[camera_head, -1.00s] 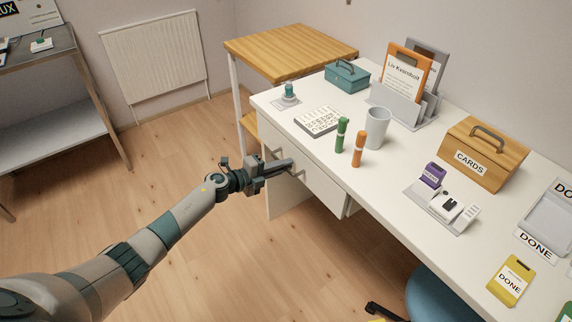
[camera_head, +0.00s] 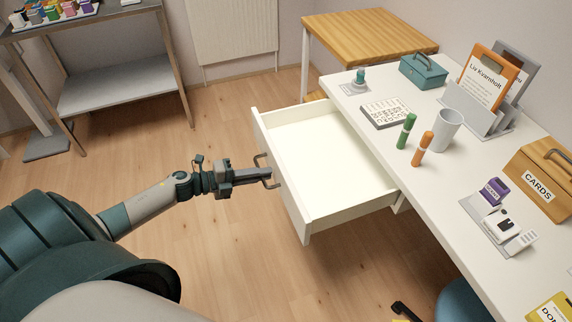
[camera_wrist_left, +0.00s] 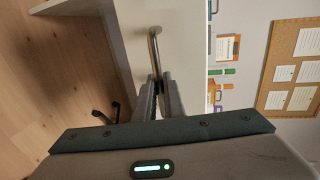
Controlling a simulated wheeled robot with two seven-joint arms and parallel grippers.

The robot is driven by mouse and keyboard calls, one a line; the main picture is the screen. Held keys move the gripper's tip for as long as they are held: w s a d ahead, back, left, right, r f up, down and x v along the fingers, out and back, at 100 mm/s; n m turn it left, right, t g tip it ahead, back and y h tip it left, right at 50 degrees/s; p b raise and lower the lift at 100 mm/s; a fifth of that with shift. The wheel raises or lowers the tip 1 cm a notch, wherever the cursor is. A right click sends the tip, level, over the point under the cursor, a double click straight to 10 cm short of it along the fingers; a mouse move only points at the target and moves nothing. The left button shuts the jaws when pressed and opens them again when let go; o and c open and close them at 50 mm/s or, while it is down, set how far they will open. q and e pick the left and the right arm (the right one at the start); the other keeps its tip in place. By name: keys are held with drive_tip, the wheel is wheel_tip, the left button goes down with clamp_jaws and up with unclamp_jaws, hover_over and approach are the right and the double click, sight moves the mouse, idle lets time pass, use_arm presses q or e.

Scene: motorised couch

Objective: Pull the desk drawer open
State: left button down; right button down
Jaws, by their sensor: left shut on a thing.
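The white desk drawer (camera_head: 340,165) is pulled far out from the white desk (camera_head: 428,170), and its inside looks empty. Its metal bar handle (camera_head: 266,172) is on the drawer front; it also shows in the left wrist view (camera_wrist_left: 154,48). My left gripper (camera_head: 268,173) is shut on the handle, with the arm reaching in from the left. In the left wrist view, the two fingers (camera_wrist_left: 159,98) close around the lower part of the handle. My right gripper is not in view.
On the desk stand a green marker (camera_head: 406,131), an orange marker (camera_head: 422,149), a grey cup (camera_head: 446,130) and a wooden cards box (camera_head: 540,180). A blue chair (camera_head: 463,305) is below the desk. The floor (camera_head: 235,260) in front of the drawer is clear.

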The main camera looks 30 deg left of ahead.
use_arm(q)
drive_tip(key=v, duration=0.3)
drive_tip(key=shift+s+a+f, duration=0.3)
drive_tip(key=shift+s, duration=0.05)
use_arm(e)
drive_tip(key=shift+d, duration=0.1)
use_arm(q)
drive_tip(key=c, duration=1.8)
unclamp_jaws()
drive_tip(key=shift+c, duration=0.2)
